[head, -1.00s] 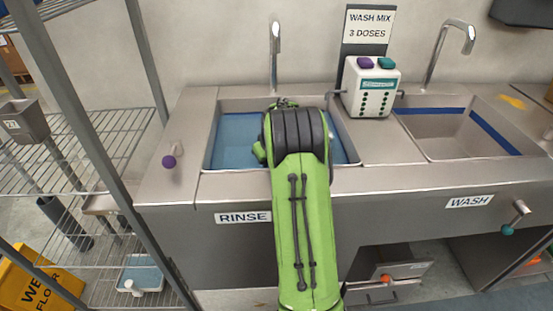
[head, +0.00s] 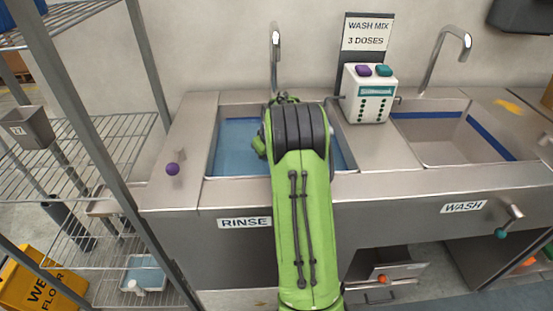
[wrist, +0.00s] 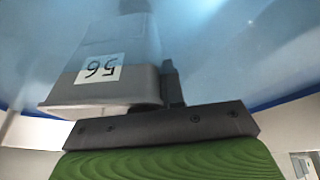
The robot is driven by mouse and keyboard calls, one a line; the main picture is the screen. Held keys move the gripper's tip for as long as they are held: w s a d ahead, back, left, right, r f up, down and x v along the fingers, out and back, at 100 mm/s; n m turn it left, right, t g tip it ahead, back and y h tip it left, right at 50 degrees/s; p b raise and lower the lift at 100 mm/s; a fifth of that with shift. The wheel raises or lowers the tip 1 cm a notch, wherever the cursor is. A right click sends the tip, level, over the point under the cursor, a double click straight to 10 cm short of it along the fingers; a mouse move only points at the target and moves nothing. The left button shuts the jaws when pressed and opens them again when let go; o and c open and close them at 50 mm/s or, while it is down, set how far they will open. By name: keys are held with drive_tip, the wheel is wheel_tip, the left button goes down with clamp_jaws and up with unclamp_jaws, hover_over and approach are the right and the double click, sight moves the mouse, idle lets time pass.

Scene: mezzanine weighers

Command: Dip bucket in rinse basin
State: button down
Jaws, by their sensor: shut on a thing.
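The rinse basin (head: 222,165) is the left sink, with blue water (head: 232,148) in it and a RINSE label on its front. My green arm reaches over it and hides its middle. In the wrist view my gripper (wrist: 172,88) is shut on a grey bucket (wrist: 100,90) with a white number label that appears upside down. The bucket's rim is close to the gripper. Its far part looks blue-tinted and blurred, as if under the water (wrist: 225,50). The head view does not show the bucket; my arm blocks it.
A tap (head: 275,60) rises behind the rinse basin. A white dispenser (head: 370,95) with purple and teal buttons stands between it and the empty wash basin (head: 445,135) at right. A purple-knobbed lever (head: 172,169) is at left, beside a wire rack (head: 80,150) with a post close by.

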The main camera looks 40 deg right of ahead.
wheel_tip(320, 180, up, 19)
drive_tip(key=p, duration=1.4)
drive_tip(key=shift+p, duration=0.35)
